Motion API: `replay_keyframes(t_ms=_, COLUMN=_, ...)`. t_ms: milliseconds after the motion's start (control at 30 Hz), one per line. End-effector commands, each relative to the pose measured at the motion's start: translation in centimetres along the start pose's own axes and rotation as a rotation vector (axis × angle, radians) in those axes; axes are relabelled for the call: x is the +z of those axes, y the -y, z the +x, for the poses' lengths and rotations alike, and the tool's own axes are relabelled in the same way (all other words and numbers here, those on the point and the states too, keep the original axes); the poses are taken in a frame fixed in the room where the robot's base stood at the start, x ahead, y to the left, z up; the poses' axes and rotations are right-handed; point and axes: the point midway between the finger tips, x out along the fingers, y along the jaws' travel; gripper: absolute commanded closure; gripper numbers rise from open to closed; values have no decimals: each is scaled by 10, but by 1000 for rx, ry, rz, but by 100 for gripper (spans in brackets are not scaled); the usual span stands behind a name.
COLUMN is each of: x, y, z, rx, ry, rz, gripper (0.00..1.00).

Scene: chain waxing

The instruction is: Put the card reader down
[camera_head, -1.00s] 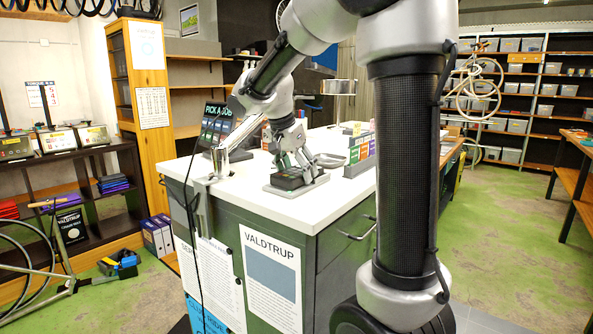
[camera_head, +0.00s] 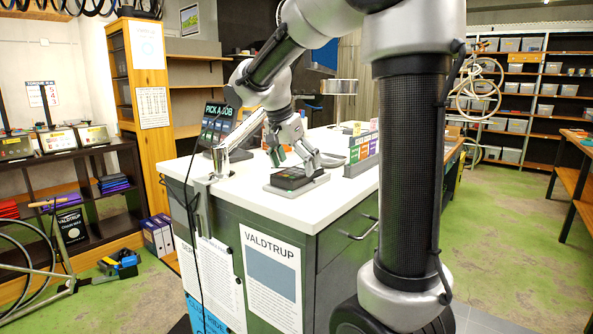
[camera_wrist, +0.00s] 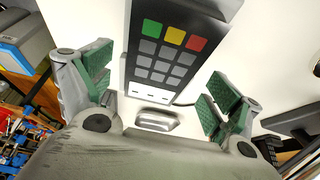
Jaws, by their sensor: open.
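The card reader (camera_wrist: 172,50) is a dark handset with green, yellow and red keys above rows of grey keys. It lies between my gripper's green-padded fingers in the wrist view, with a gap on each side. In the head view the card reader (camera_head: 292,178) rests on a grey base (camera_head: 308,186) on the white counter (camera_head: 250,201). My gripper (camera_head: 297,158) is open just above and behind it, apart from it in the picture. It also shows at the sides of the wrist view (camera_wrist: 155,95).
A pick-a-job screen (camera_head: 216,124) and a metal clamp post (camera_head: 222,162) stand on the counter's left. A rack of coloured cards (camera_head: 362,153) and a grey dish (camera_head: 328,160) are to the right. The front of the counter is clear.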

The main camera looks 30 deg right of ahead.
Motion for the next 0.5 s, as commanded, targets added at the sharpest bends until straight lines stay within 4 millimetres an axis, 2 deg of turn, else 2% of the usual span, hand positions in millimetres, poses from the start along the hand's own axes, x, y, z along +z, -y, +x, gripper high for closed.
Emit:
replay_keyframes(t_ms=300, x=0, y=1, z=-71, rx=-4, ry=0, rz=-1, gripper=9)
replay_keyframes(t_ms=500, x=0, y=0, z=-96, rx=-3, ry=2, rz=-3, gripper=9)
